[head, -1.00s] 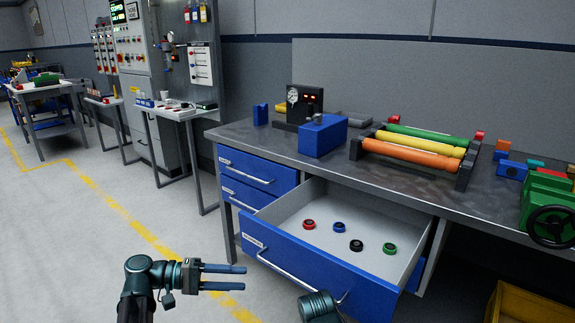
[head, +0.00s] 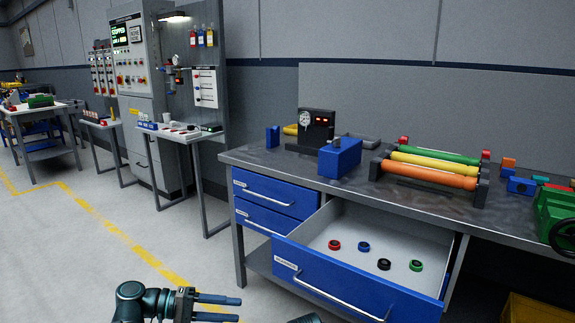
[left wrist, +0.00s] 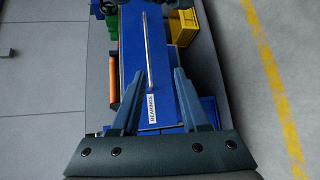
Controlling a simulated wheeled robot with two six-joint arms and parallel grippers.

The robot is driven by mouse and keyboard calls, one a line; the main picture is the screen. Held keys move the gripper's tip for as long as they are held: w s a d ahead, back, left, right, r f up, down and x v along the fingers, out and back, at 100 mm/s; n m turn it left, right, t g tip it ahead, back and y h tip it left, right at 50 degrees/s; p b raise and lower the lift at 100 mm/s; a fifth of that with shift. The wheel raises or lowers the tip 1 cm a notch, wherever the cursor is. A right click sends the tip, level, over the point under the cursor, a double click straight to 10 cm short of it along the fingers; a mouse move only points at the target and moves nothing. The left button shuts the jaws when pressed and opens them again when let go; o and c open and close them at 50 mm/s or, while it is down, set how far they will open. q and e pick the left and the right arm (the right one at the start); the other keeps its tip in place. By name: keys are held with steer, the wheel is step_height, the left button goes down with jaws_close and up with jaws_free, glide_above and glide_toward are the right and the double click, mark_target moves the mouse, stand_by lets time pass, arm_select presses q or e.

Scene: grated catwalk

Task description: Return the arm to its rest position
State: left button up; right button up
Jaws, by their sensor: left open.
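My left gripper (head: 238,309) is at the bottom of the head view, pointing right, with two parallel fingers apart and nothing between them. It is in front of and left of the pulled-out blue drawer (head: 345,285). In the left wrist view the fingers of my left gripper (left wrist: 160,72) are spread, with the blue drawer front (left wrist: 133,55) and its "BEARINGS" label beyond them. A dark rounded part at the bottom edge of the head view seems to be mine. My right gripper does not show.
The open drawer juts out from the workbench (head: 270,158) and holds a red ring (head: 335,245), a blue ring (head: 363,247), a black ring (head: 384,264) and a green ring (head: 416,265). Closed drawers (head: 262,192) are beside it. The floor at left, with a yellow line, is clear.

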arm_select(q)
steer(key=s+d+r+m+g+y+p, duration=0.5)
steer(key=s+d+y+p, duration=0.5)
steer(key=p, duration=1.1)
step_height(320, 180, up, 7)
steer(key=a+m+t+y+p, duration=0.1)
steer(key=a+t+y+p, duration=0.1)
steer(key=y+p, duration=0.4)
steer(key=shift+m+t+y+p, duration=0.4)
steer(key=shift+p, duration=0.5)
